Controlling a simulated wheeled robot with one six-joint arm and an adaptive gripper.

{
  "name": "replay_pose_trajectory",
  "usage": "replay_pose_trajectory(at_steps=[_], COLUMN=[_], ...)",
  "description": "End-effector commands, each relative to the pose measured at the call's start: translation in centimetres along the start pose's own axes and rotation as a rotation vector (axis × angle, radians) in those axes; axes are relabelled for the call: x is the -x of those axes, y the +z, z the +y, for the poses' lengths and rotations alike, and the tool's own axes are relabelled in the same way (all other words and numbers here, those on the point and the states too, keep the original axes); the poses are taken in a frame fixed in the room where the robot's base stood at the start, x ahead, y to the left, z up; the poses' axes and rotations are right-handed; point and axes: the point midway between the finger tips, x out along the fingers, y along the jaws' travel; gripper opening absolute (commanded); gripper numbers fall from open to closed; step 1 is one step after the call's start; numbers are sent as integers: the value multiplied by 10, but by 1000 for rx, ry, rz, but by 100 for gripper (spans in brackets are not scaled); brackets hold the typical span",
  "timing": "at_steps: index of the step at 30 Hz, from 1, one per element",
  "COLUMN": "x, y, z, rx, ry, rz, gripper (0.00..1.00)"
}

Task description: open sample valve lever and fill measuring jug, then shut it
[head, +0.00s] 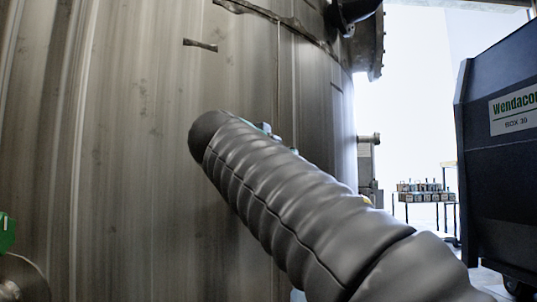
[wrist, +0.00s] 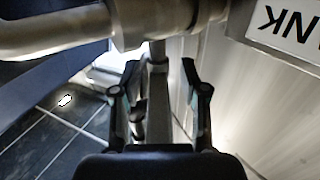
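My gripper (wrist: 160,78) shows in the wrist view with its two dark fingers apart. Between and beyond them is a metal pipe fitting (wrist: 155,18) with a short stem (wrist: 158,52) pointing down toward the gap. I cannot tell whether the stem is the sample valve lever or whether a finger touches it. In the head view my sleeved arm hides the gripper and the fitting. I cannot make out the measuring jug in either view.
A large metal tank (head: 130,150) fills the left of the head view. A dark blue container (head: 500,190) stands at the right. A table (head: 425,203) with several small items is far back. A lettered sign (wrist: 290,28) and tiled floor (wrist: 55,140) show in the wrist view.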

Motion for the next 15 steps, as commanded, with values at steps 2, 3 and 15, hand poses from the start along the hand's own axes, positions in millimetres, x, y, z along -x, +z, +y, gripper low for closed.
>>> replay_pose_trajectory(at_steps=[2,3,15], x=[1,2,35], y=[-2,-2,-4], z=[0,0,-1], rx=[-2,-3,-4], ry=[-2,-2,-10], rz=[3,3,7], gripper=[44,44,44])
